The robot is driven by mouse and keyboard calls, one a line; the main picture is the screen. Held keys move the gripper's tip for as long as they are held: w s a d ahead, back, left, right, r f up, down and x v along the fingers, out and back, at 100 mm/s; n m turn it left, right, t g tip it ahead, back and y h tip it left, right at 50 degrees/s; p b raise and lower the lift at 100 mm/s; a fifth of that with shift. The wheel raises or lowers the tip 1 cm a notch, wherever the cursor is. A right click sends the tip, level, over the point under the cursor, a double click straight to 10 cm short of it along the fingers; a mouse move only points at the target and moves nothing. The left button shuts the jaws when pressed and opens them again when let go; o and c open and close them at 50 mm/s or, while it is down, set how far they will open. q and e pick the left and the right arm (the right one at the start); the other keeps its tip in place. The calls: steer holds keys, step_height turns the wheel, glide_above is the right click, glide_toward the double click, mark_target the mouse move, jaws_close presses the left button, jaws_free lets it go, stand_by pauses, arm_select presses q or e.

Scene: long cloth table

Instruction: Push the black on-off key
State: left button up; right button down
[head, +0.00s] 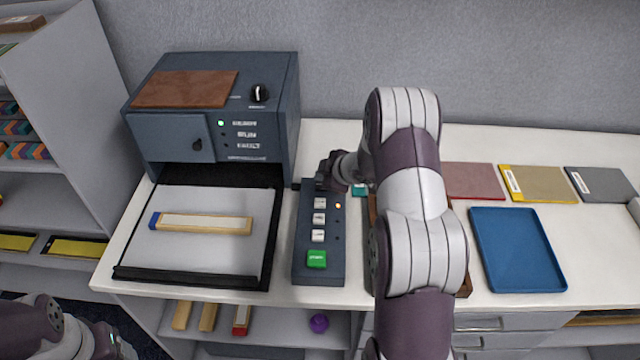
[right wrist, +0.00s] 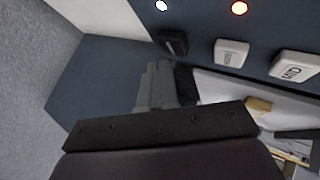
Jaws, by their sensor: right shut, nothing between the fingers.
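The blue-grey key panel (head: 318,268) lies on the table beside the machine. It bears several white keys, a green key (head: 317,259) and an orange light (head: 338,206). The black key (right wrist: 172,42) shows in the right wrist view beside a white key (right wrist: 231,52); in the head view my gripper hides it. My right gripper (head: 326,178) is shut and empty over the panel's far end. In the right wrist view its fingertips (right wrist: 160,72) are close to the black key; I cannot tell whether they touch. My left gripper (head: 112,342) shows only partly at the lower left.
A dark blue machine (head: 215,110) with a green lamp stands behind left. A white tray-like bed (head: 200,255) in front of it bears a yellow-white bar (head: 205,223). A blue tray (head: 515,250) and coloured flat pieces lie right. My right arm covers the table's middle.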

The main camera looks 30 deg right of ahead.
steer(key=shift+f, duration=0.4)
steer(key=shift+f+b, duration=0.35)
stand_by(0.4)
steer(key=shift+r+p, duration=0.85)
steer(key=shift+p, duration=0.1)
step_height(320, 180, up, 6)
steer(key=p, duration=0.6)
